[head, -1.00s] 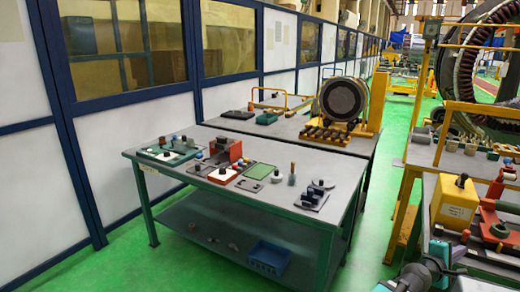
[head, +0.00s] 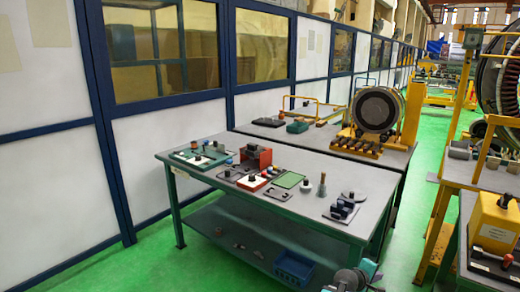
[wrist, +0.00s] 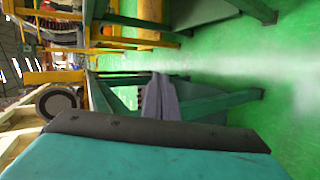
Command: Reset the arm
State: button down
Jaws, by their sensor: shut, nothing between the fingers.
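In the wrist view, my gripper (wrist: 160,95) shows as two grey fingers lying together beyond the dark-edged teal housing at the bottom. It is shut and empty, in the air, with green floor and bench legs behind it. The wrist picture is turned on its side. In the head view, a teal and grey part of my arm shows at the bottom edge, in front of the green-legged workbench (head: 300,218). The rest of my arm is out of the picture, and the fingertips cannot be made out there.
The workbench carries a red block (head: 257,157), a green mat (head: 289,180) and small fixtures; a blue crate (head: 294,268) is on its lower shelf. A round stator (head: 377,109) stands behind. A yellow box (head: 497,222) is at right. Green floor is open at left.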

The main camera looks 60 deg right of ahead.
jog(key=w+a+f+t+y, duration=0.1)
jog(key=w+a+f, duration=0.45)
jog(key=w, duration=0.45)
jog(key=w+a+f+t+y, duration=0.2)
jog(key=w+a+f, duration=0.4)
jog(key=w, duration=0.5)
jog(key=w+a+f+n+y, duration=0.1)
jog(key=w+a+f+y, duration=0.1)
jog(key=w+a+f, duration=0.55)
jog(key=w+a+f+y, duration=0.1)
jog(key=w+a+f, duration=0.35)
jog(key=a, duration=0.55)
jog(key=w+a+f+y, duration=0.1)
jog(key=w+a+f, duration=0.1)
jog(key=a, duration=0.5)
jog(key=w+a+f+y, duration=0.1)
jog(key=a+f, duration=0.1)
jog(key=a, duration=0.4)
jog(key=s+a+f+n+g+y, duration=0.1)
jog(key=s+a+f, duration=0.1)
jog(key=a, duration=0.7)
jog(key=s+a+f+g+y, duration=0.1)
jog(key=s+a, duration=0.3)
jog(key=a, duration=0.6)
jog(key=s+a+f+n+g+y, duration=0.1)
jog(key=s+a+f+g, duration=0.1)
jog(key=a, duration=0.7)
jog(key=shift+s+a+f+n, duration=0.2)
jog(key=shift+s+f+n, duration=0.15)
jog(key=shift+s, duration=0.15)
